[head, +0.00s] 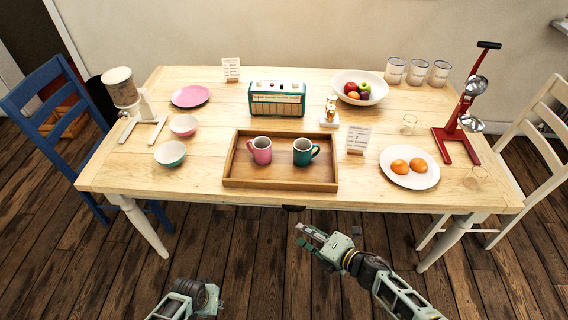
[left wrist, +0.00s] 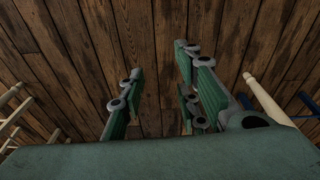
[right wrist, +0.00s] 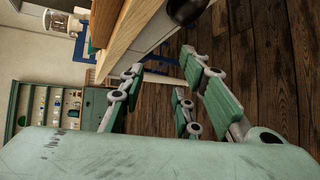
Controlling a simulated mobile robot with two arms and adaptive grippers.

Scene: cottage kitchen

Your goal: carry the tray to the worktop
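The wooden tray (head: 280,185) lies on the wooden table near its front edge. A pink mug (head: 261,150) and a dark teal mug (head: 304,151) stand upright in it. My right gripper (head: 305,236) is in front of the table, below the tray's front side and apart from it. In the right wrist view its fingers (right wrist: 158,98) are spread with nothing between them. My left gripper is open and empty in the left wrist view (left wrist: 155,95), over the floorboards; in the head view only part of my left arm shows at the bottom. No worktop is clearly identifiable.
The table (head: 215,112) also bears a radio (head: 277,98), a fruit bowl (head: 345,80), a plate with orange food (head: 428,179), a red stand (head: 459,140) and small bowls (head: 170,154). A blue chair (head: 50,110) stands left, a cream chair (head: 545,150) right. Floor in front is clear.

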